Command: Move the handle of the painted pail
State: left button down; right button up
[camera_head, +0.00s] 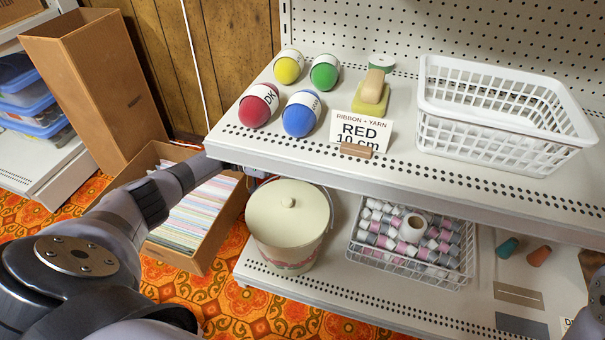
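The painted pail (287,228) is cream, with a lid and knob on top and a reddish painted band low on its side. It stands upright on the lower shelf, at its left end. A thin curved line by its rim looks like the wire handle; its exact position is hard to make out. My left arm reaches in from the left, and its gripper (252,172) is at the upper left of the pail, just under the upper shelf's edge. The shelf and its shadow partly hide the fingers, so I cannot tell if they touch the handle.
The upper shelf (400,171) overhangs the pail. A wire basket of spools (413,245) stands right of the pail. A cardboard box of papers (195,220) sits on the floor at left. Colored yarn balls, a sign (360,130) and a white basket (500,125) are above.

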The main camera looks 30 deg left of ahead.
pick_arm(q)
jog(key=shift+f, duration=0.1)
jog(key=c, duration=1.7)
grip_release()
jog(key=shift+o, duration=0.2)
jog(key=shift+a, duration=0.1)
jog(key=v, duration=0.7)
jog(key=shift+a, duration=0.15)
